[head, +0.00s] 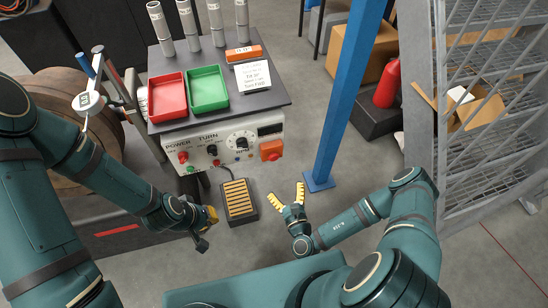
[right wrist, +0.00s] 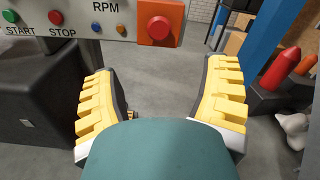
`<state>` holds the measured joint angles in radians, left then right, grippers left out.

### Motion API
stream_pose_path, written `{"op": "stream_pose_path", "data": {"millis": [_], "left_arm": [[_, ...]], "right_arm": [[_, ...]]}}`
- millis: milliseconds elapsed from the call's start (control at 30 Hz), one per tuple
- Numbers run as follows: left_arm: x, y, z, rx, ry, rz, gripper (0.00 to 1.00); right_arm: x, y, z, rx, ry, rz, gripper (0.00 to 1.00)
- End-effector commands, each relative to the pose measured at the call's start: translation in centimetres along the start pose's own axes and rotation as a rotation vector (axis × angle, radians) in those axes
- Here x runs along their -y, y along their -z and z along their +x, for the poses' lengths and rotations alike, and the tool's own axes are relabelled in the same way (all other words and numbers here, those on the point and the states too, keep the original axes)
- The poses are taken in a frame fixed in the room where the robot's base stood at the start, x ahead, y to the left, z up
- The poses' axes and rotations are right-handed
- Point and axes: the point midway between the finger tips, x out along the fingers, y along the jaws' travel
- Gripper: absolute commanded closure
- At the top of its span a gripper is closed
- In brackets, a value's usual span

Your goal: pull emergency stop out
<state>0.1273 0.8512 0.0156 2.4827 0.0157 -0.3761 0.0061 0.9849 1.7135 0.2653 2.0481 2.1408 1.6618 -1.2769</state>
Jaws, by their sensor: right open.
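The emergency stop (head: 272,152) is a red button on an orange box at the right end of the white control panel (head: 222,162). It also shows in the right wrist view as a round red knob (right wrist: 159,28) at the top, ahead of the fingers and apart from them. My right gripper (head: 288,196) is open and empty, below and slightly right of the button; its yellow fingers spread wide in the right wrist view (right wrist: 160,105). My left gripper (head: 208,222) is at the lower left of the panel, dark and partly yellow; its opening is unclear.
A yellow-striped foot pedal (head: 240,200) lies on the floor below the panel. A blue post (head: 345,95) stands right of the panel. Red (head: 168,97) and green (head: 208,90) trays sit on top of the machine. Open floor lies around the right gripper.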

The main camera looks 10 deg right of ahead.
Motion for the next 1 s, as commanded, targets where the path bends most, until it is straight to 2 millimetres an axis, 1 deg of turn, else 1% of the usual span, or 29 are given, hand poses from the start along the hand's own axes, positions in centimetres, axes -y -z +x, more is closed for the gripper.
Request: {"op": "stream_pose_path", "data": {"millis": [167, 500, 600, 700, 800, 1000], "left_arm": [[0.1, -0.1, 0.2, 0.002, 0.0, 0.001, 1.0], [0.4, -0.4, 0.9, 0.009, -0.001, 0.003, 1.0], [0.4, -0.6, 1.1, 0.011, -0.001, 0.003, 1.0], [0.5, -0.6, 1.3, 0.013, -0.001, 0.004, 1.0], [0.5, -0.7, 1.4, 0.014, -0.002, 0.004, 1.0], [0.5, -0.8, 1.4, 0.015, -0.002, 0.005, 1.0]], "right_arm": [[0.0, -0.1, 2.2, 0.004, -0.001, -0.002, 0.26], [-0.1, -0.1, 8.9, 0.006, -0.002, 0.0, 0.26], [-0.1, -0.1, 10.6, 0.006, -0.002, 0.0, 0.26], [-0.1, -0.1, 11.9, 0.006, -0.003, 0.0, 0.26], [-0.1, -0.1, 12.8, 0.005, -0.004, 0.001, 0.26], [-0.1, -0.1, 13.5, 0.003, -0.004, 0.002, 0.26]]}}
